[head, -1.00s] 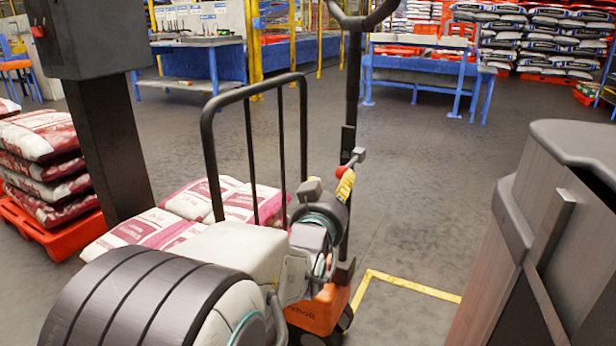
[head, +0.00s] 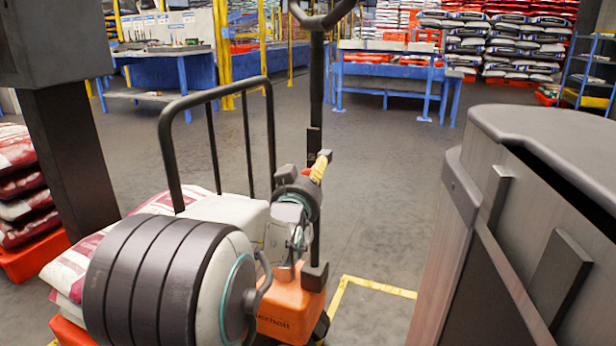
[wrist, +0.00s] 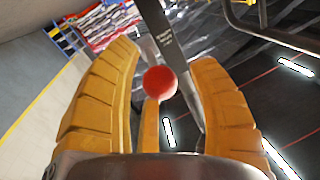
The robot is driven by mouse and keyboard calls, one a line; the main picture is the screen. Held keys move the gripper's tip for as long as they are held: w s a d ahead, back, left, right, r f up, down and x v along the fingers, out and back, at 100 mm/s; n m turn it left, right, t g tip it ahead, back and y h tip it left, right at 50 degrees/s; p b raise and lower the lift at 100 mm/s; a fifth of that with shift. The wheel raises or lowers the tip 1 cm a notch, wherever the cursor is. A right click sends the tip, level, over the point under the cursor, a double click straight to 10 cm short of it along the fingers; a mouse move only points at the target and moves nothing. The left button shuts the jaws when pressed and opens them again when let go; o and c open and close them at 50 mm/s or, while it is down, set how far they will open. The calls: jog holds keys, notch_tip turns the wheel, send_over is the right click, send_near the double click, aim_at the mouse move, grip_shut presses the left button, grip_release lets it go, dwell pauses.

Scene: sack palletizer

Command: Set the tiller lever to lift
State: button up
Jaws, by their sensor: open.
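The orange pallet truck (head: 288,305) stands ahead with an upright dark tiller post (head: 316,90) and a loop handle on top. The tiller lever's red knob (wrist: 160,82) shows in the wrist view, between my yellow fingers and in front of the post (wrist: 163,25). My gripper (head: 319,166) is beside the post at lever height in the head view. In the wrist view my gripper (wrist: 166,65) is open, its fingers spread on both sides of the knob with gaps. The lever's exact setting cannot be told.
A black tubular guard frame (head: 215,95) stands left of the post, near my arm. Stacked sacks (head: 15,185) lie at far left. A large grey cabinet-like body (head: 530,200) fills the right. Yellow floor lines (head: 375,286) and open floor lie between. Blue benches (head: 385,65) stand behind.

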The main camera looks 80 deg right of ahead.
dwell(0.3)
grip_shut()
dwell(0.4)
